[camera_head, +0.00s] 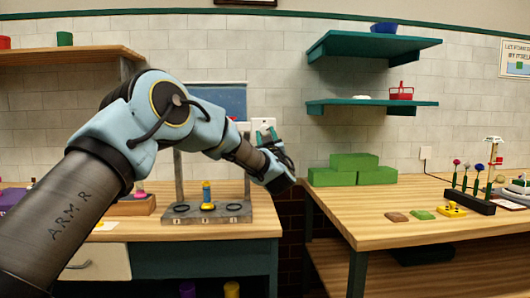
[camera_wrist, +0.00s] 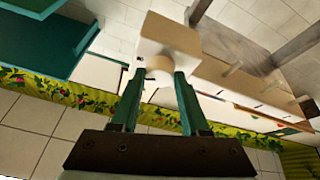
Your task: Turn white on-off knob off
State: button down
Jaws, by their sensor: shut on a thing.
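The white knob (camera_wrist: 158,75) is a short round piece on the front of a white box (camera_wrist: 168,35) in the wrist view. My gripper (camera_wrist: 160,80) has its two teal fingers on either side of the knob, shut on it. The knob itself is hidden there behind the fingers. I cannot read any on-off mark.
A grey rack (camera_head: 236,212) with a blue-and-yellow piece stands on the left table. Green blocks (camera_head: 352,170) are stacked on the right table (camera_head: 385,238), below teal shelves (camera_head: 372,103). A flower stand (camera_head: 470,200) is at far right.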

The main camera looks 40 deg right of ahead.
jog(key=n+b, duration=0.1)
jog(key=n+y+b, duration=0.1)
jog(key=n, duration=0.1)
jog(key=n+t+y+b, duration=0.1)
jog(key=shift+s+d+f+b, duration=0.15)
jog(key=shift+f+b, duration=0.1)
jog(key=shift+b, duration=0.05)
jog(key=n+y+b, duration=0.1)
jog(key=n, duration=0.1)
jog(key=n+y+b, duration=0.1)
jog(key=n, duration=0.2)
jog(key=shift+d+r+t+b, duration=0.1)
jog(key=shift+r+t+b, duration=0.1)
jog(key=shift+t+b, duration=0.15)
jog(key=n, duration=0.1)
jog(key=n+y, duration=0.1)
jog(key=n, duration=0.1)
jog(key=n+y+b, duration=0.1)
jog(key=shift+s+d+r+n, duration=0.1)
jog(key=shift+r+n, duration=0.15)
jog(key=shift+n, duration=0.05)
jog(key=shift+r+n+g+y, duration=0.2)
jog(key=shift+n+g+y, duration=0.45)
jog(key=shift+n, duration=0.95)
jog(key=shift+c, duration=2)
grip_release()
